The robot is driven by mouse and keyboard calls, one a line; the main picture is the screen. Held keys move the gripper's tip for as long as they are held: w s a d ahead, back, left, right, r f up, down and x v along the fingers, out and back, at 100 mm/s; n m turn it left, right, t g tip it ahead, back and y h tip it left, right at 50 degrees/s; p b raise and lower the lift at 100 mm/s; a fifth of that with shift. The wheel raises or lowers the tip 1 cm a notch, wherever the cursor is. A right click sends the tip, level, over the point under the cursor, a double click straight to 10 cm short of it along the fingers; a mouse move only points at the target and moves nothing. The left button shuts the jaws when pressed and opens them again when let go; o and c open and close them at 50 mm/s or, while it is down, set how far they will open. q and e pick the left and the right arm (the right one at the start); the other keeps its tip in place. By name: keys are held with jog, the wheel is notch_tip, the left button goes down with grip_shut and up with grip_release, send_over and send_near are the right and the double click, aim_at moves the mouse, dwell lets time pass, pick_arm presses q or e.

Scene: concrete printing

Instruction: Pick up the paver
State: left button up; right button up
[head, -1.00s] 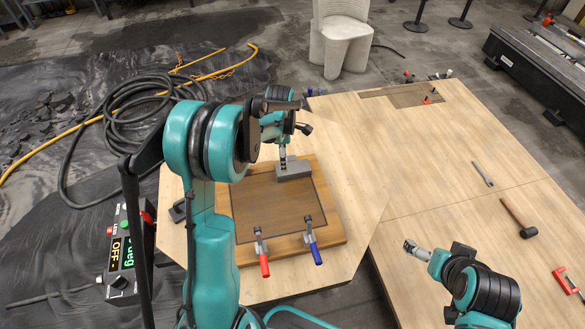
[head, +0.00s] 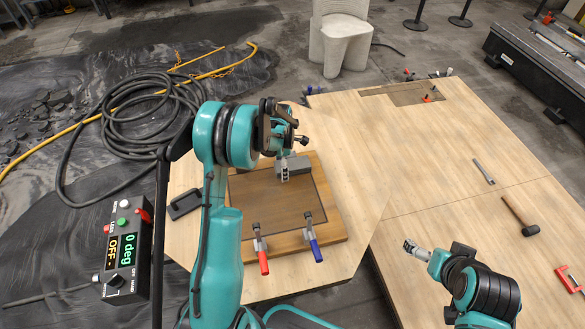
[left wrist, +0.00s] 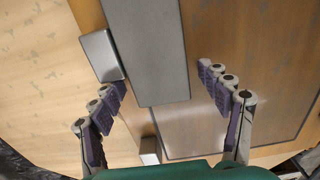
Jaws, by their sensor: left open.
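The paver looks to be the grey rectangular block (head: 293,163) at the far edge of the wooden board. In the left wrist view it is a long dark-grey block (left wrist: 145,45) running from the top edge to mid picture. My left gripper (head: 285,175) is at the block's near side and partly covers it. Its purple-padded fingers (left wrist: 163,82) are open, one on each side of the block's near end, with gaps on both sides. Nothing is held. My right gripper (head: 411,247) hangs over the right table; its fingers are too small to judge.
The wooden board (head: 333,228) has a dark recessed panel and red and blue-handled clamps (head: 262,255) at its front. A smaller grey block (left wrist: 101,55) sits beside the paver. A control box (head: 125,250) stands left. A hammer (head: 518,215) lies right.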

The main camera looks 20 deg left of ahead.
pick_arm(q)
jog(key=shift+r, duration=0.1)
grip_shut()
jog(key=shift+r, duration=0.1)
